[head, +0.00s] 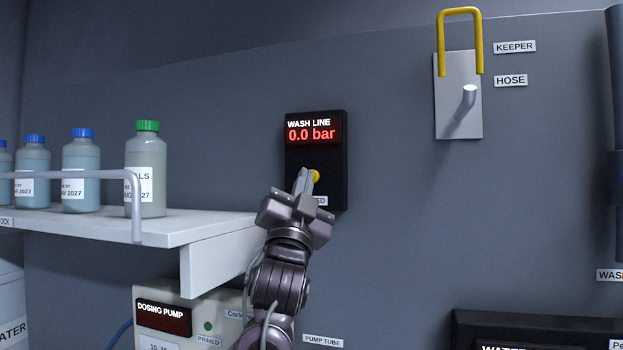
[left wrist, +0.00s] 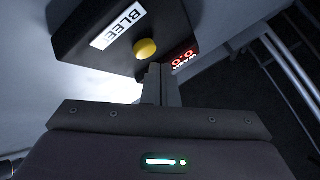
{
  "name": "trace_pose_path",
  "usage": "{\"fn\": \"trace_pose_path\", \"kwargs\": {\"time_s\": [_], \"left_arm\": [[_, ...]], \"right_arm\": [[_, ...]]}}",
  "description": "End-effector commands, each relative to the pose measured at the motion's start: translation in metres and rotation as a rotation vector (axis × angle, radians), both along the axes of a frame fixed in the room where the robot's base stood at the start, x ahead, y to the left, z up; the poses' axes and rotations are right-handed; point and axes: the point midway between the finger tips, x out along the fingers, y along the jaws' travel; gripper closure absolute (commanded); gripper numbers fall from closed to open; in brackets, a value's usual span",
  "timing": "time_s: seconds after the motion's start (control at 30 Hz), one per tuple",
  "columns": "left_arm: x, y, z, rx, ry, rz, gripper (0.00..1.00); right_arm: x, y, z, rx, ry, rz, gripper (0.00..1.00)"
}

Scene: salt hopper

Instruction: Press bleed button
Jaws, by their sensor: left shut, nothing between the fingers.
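The yellow bleed button (head: 315,176) sits on a black wall panel (head: 331,150) whose red display reads "WASH LINE 0.0 bar". My left gripper (head: 303,180) is shut and empty, its fingertips at the button's left edge in the head view. In the left wrist view the round yellow button (left wrist: 145,48) shows beside a partly hidden "BLEED" label (left wrist: 118,27). The closed fingertips (left wrist: 154,72) are just below the button there. I cannot tell whether they touch it. My right gripper is not in view.
A white shelf (head: 190,226) with several capped bottles and a grey rail (head: 90,174) stands left of my arm. A dosing pump (head: 185,318) is below it. A yellow keeper (head: 460,14) over a metal hose hook (head: 465,98) is at upper right. The wall between is clear.

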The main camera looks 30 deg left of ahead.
Motion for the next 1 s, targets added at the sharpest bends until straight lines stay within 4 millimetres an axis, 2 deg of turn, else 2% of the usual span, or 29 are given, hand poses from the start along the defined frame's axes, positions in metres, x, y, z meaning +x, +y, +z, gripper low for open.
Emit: {"fn": "trace_pose_path", "kwargs": {"time_s": [0.6, 1.0], "left_arm": [[-0.047, -0.012, -0.001, 0.0, -0.001, -0.001, 1.0], [-0.049, -0.012, 0.0, 0.0, 0.0, 0.0, 1.0]], "right_arm": [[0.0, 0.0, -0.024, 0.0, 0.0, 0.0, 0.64], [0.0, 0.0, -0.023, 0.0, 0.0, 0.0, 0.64]]}}
